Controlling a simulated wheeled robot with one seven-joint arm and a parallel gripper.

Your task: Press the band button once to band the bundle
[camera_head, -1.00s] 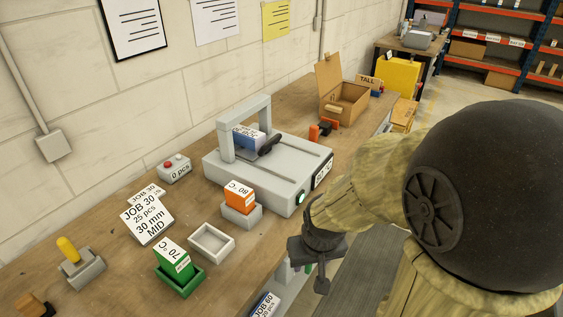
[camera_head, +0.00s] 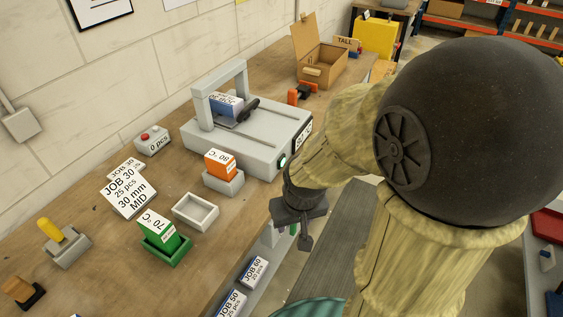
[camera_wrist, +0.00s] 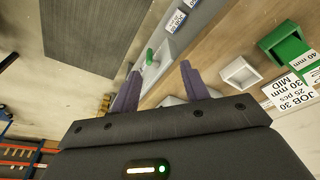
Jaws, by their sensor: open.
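The grey banding machine (camera_head: 262,128) stands on the bench with an arch over its bed. A blue bundle (camera_head: 225,104) with a white label lies under the arch, beside a black lever-like part.
An orange block in a grey holder (camera_head: 224,182) stands before the machine. An open cardboard box (camera_head: 322,68) stands behind.

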